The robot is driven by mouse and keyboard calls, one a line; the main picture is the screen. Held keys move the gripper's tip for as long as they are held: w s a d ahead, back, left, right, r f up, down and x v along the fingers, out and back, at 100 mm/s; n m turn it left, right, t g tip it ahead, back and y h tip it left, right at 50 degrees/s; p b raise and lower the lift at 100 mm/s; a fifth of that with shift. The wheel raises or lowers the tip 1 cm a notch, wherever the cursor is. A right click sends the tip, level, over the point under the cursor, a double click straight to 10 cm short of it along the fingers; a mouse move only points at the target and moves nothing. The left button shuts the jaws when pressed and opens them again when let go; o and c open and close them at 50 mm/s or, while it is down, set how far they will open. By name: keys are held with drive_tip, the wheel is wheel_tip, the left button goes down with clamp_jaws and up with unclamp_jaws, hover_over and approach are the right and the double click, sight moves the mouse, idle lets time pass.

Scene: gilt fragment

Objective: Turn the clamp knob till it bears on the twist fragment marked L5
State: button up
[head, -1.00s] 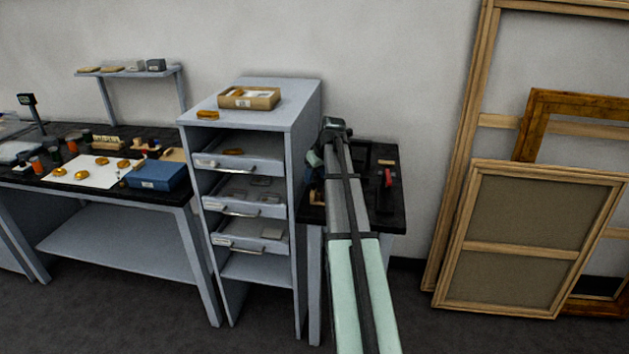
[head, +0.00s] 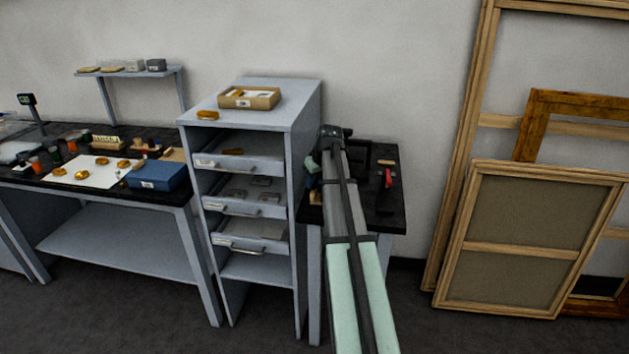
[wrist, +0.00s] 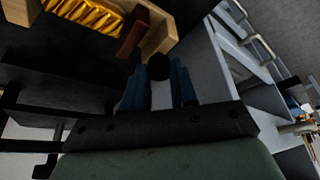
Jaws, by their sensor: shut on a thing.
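In the wrist view, a gold, ridged twist fragment (wrist: 85,14) lies in a pale wooden clamp (wrist: 160,32) at the top. A reddish-brown pad (wrist: 133,35) stands at the fragment's right end; I cannot tell whether they touch. A dark round knob (wrist: 158,67) sits outside the clamp's wooden end. My gripper (wrist: 158,84) is shut on the knob, with one blue finger on each side. No L5 mark is readable. In the head view my own arm hides the gripper and most of the clamp.
The black bench (head: 390,212) carries a red-handled item (head: 388,178) right of my arm. A grey drawer cabinet (head: 305,130) stands close on the left, with an open box (head: 248,98) on top. Frames (head: 525,240) lean on the wall at right.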

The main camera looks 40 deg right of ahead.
clamp_jaws()
drive_tip(key=shift+m, duration=0.3)
drive_tip(key=m+h, duration=0.1)
drive_tip(key=m, duration=0.1)
drive_tip(key=m+h, duration=0.1)
drive_tip(key=m, duration=0.1)
drive_tip(key=shift+a+m, duration=0.2)
drive_tip(key=shift+m, duration=0.1)
drive_tip(key=m+g, duration=0.1)
drive_tip(key=m, duration=0.1)
drive_tip(key=m+h, duration=0.1)
drive_tip(key=m, duration=0.2)
drive_tip(key=shift+w+g+h, duration=0.15)
drive_tip(key=shift+g+h, duration=0.15)
drive_tip(key=shift+g, duration=0.1)
drive_tip(key=shift+m, duration=0.4)
drive_tip(key=o, duration=0.6)
unclamp_jaws()
